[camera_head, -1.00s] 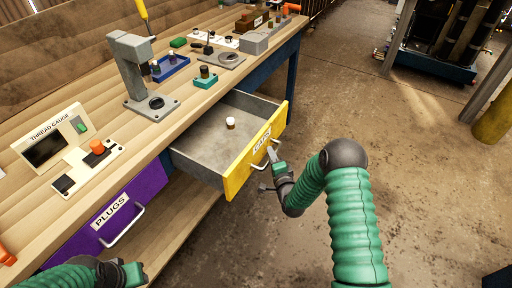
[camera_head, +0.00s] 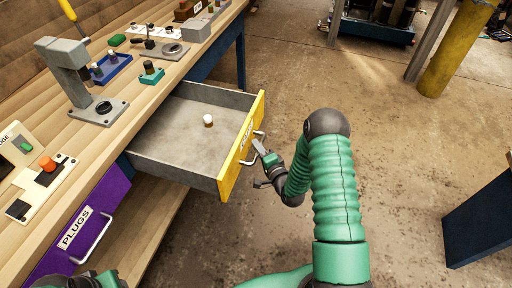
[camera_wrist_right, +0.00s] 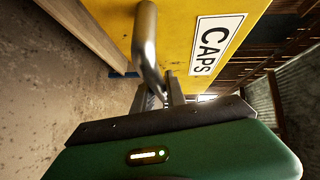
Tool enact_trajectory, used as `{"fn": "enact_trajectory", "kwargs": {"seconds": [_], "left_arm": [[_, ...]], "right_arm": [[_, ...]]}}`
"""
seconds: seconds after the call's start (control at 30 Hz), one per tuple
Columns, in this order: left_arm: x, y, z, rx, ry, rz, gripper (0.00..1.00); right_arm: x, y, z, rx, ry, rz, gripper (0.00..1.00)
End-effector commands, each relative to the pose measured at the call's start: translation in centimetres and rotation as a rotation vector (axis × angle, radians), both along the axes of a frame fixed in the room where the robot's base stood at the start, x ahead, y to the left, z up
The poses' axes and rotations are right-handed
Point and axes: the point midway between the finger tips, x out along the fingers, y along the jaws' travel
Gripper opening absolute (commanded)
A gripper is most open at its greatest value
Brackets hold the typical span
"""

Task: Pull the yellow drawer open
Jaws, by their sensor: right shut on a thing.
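The yellow drawer front (camera_head: 240,148) stands well out from the workbench, with its grey inside open to view. A small white-topped cap (camera_head: 208,120) stands in it. My right gripper (camera_head: 259,148) is at the drawer's metal handle (camera_head: 252,147), shut on it. In the right wrist view the handle (camera_wrist_right: 147,45) passes down between the fingers (camera_wrist_right: 160,92), beside the CAPS label (camera_wrist_right: 214,44). My left gripper (camera_head: 100,279) shows only in part at the bottom left edge; its fingers cannot be made out.
A purple PLUGS drawer (camera_head: 85,225) is shut under the bench. The wooden bench top (camera_head: 120,140) holds a grey press (camera_head: 75,80), a blue tray (camera_head: 110,70) and a button panel (camera_head: 45,180). Open floor lies right of the drawer; a dark blue block (camera_head: 480,222) stands at far right.

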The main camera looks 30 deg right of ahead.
Motion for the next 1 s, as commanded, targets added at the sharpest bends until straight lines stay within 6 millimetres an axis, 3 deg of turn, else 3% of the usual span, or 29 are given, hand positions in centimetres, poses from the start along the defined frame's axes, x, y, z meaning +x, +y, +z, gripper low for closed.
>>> {"fn": "enact_trajectory", "kwargs": {"seconds": [0.07,0.1,0.23,0.6,0.77,1.0], "left_arm": [[0.0,0.0,0.0,0.0,0.0,0.0,0.36],[0.0,0.0,0.0,0.0,0.0,0.0,0.36],[0.0,0.0,0.0,0.0,0.0,0.0,0.36],[0.0,0.0,0.1,0.0,0.0,0.0,0.36],[0.0,0.0,0.3,0.0,0.0,0.0,0.36],[0.0,0.0,0.5,0.0,0.0,0.0,0.36]], "right_arm": [[0.1,-0.4,0.3,-0.006,-0.007,-0.008,0.0],[0.1,-0.4,0.2,-0.006,-0.006,-0.007,0.21],[0.1,-0.3,0.2,-0.003,-0.004,-0.005,0.38],[-0.6,0.0,0.1,0.0,0.001,-0.002,0.38],[-3.7,0.3,0.5,0.001,0.003,-0.005,0.38],[-10.8,1.1,1.4,0.003,0.004,-0.006,0.38]]}}
